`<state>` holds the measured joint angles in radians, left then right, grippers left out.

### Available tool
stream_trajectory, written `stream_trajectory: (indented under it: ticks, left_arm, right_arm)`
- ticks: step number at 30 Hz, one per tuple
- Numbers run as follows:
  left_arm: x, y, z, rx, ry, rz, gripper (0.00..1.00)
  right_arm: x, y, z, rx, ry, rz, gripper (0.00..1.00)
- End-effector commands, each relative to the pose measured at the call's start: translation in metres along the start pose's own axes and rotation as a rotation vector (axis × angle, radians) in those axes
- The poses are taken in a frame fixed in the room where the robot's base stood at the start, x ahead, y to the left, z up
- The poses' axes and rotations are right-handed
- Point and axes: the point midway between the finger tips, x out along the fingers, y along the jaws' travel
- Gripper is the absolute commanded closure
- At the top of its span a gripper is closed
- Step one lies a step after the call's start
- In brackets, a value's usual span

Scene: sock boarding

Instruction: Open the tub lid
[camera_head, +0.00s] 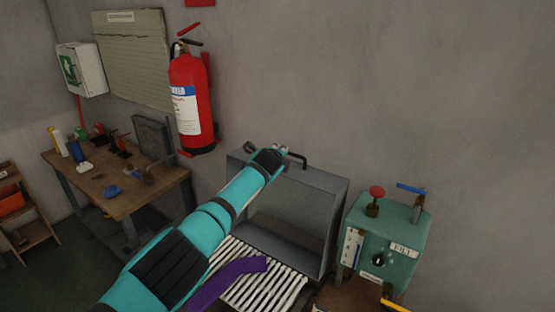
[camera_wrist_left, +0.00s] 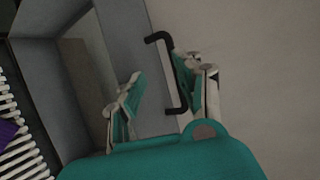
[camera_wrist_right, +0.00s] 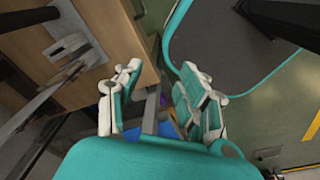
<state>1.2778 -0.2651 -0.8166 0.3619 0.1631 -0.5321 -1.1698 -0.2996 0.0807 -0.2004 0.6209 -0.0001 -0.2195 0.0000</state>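The grey metal tub (camera_head: 335,225) stands against the wall in the head view. Its lid (camera_head: 318,178) appears raised and leaning back, with a black bar handle (camera_head: 298,158) at its top edge. White slats (camera_head: 290,290) and a purple sock-like piece (camera_head: 236,278) are in front of it. My left gripper (camera_head: 280,150) is at the lid's top edge beside the handle. In the left wrist view the left gripper (camera_wrist_left: 158,75) is open, with the handle (camera_wrist_left: 160,37) near its right finger; contact is unclear. My right gripper (camera_wrist_right: 161,68) is open and appears empty.
A teal control box (camera_head: 385,245) with a red knob stands right of the tub. A red fire extinguisher (camera_head: 190,105) hangs on the wall above left. A wooden workbench (camera_head: 130,200) with small tools is at left. The right wrist view shows a wooden surface (camera_wrist_right: 120,35) near the right gripper.

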Motion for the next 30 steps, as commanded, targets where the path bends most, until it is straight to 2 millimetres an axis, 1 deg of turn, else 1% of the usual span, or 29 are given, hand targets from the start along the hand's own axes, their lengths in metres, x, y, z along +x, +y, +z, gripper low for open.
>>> stream_trajectory:
  ticks: [8, 14, 20, 23, 30]
  left_arm:
    - [-0.001, 0.001, 0.001, 0.000, 0.000, 0.001, 0.66]
    - [-0.007, 0.000, 0.001, -0.002, 0.001, 0.000, 0.66]
    - [-0.024, 0.001, 0.001, 0.001, 0.000, -0.002, 0.66]
    - [-0.035, 0.001, 0.001, -0.001, 0.001, -0.001, 0.66]
    - [-0.069, 0.001, 0.001, 0.000, 0.001, -0.001, 0.66]
  right_arm:
    - [0.000, -0.001, -0.001, 0.001, 0.001, -0.001, 0.60]
    - [0.000, -0.001, 0.000, 0.001, -0.001, -0.001, 0.60]
    - [0.000, -0.001, 0.001, 0.001, -0.001, -0.001, 0.60]
    - [0.000, -0.001, 0.001, 0.001, -0.001, -0.001, 0.60]
    - [0.000, -0.001, 0.001, 0.001, -0.002, -0.001, 0.60]
